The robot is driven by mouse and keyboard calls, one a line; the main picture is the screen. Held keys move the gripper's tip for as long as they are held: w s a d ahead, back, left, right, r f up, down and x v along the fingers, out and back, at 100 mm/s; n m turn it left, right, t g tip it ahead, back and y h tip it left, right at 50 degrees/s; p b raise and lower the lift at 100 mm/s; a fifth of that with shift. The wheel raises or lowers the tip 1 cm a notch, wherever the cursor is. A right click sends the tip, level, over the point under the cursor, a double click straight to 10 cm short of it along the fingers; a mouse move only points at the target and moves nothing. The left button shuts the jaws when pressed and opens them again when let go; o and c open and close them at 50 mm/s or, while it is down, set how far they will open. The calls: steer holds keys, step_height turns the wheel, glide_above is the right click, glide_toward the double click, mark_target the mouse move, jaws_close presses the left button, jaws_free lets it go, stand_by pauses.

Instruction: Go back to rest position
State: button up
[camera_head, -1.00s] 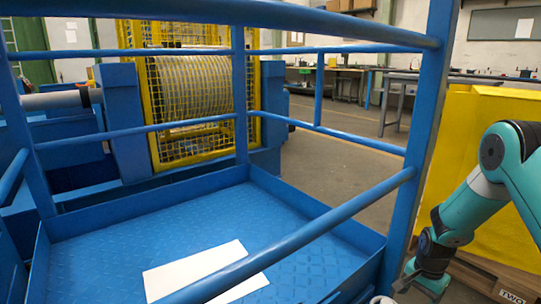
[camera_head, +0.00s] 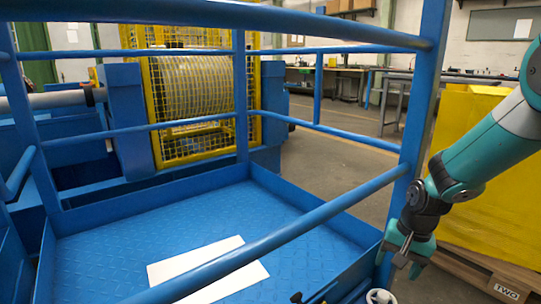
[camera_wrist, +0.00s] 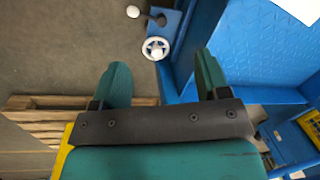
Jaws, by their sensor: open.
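My gripper (camera_head: 400,262) hangs at the end of my teal arm at the right of the head view, just right of the blue corner post of the railing. In the wrist view my gripper (camera_wrist: 160,85) shows two teal fingers spread wide apart with nothing between them.
Blue railings (camera_head: 240,262) surround a blue platform (camera_head: 120,235) with a white sheet (camera_head: 205,270) on it. A yellow box (camera_head: 495,215) on a wooden pallet (camera_head: 480,275) stands behind my arm at right. A yellow mesh cage (camera_head: 160,90) encloses a drum. Grey floor (camera_head: 340,150) lies open behind.

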steer(key=s+a+r+n+y+p, duration=0.1)
steer(key=s+a+r+n, duration=0.7)
steer(key=s, duration=0.5)
steer(key=s+a+r+n+y+p, duration=0.15)
steer(key=s+a+r+n, duration=0.35)
steer(key=s+r, duration=0.7)
step_height(320, 180, up, 35)
steer(key=p, duration=3.5)
steer(key=shift+s+a+g, duration=0.2)
steer(key=shift+s+g, duration=0.1)
steer(key=shift+c, duration=0.2)
